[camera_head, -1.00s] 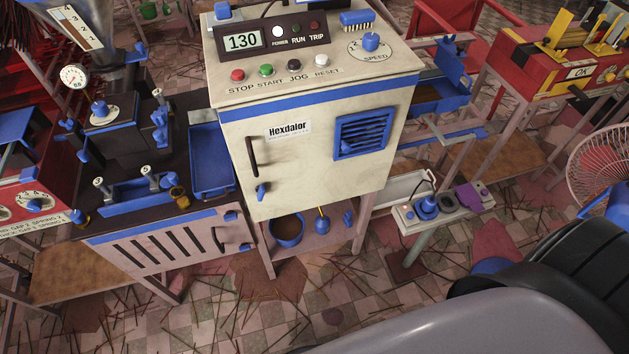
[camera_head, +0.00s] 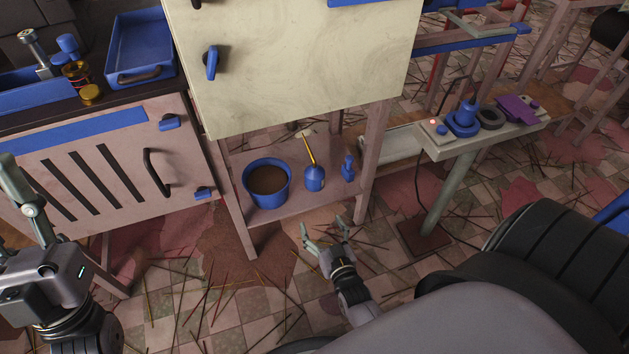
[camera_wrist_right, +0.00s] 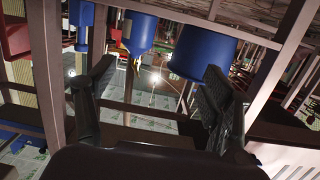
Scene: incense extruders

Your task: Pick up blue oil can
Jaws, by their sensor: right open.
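The blue oil can (camera_head: 315,180) with its thin yellow spout stands upright on the low shelf (camera_head: 287,207) under the white cabinet. It stands between a blue bucket (camera_head: 267,186) and a small blue bottle-like item (camera_head: 348,168). My right gripper (camera_head: 324,225) is open and empty, in front of and below the shelf edge, apart from the can. In the right wrist view the scene looks upside down; the can (camera_wrist_right: 138,33) shows beyond and between the open fingers. My left gripper (camera_head: 22,198) is at the left picture edge, partly cut off; its opening is unclear.
The white cabinet (camera_head: 290,70) overhangs the shelf. Shelf legs (camera_head: 375,165) stand on both sides. The bucket, also in the right wrist view (camera_wrist_right: 204,55), holds brown stuff. A post-mounted control board (camera_head: 480,135) stands at right. Sticks litter the tiled floor.

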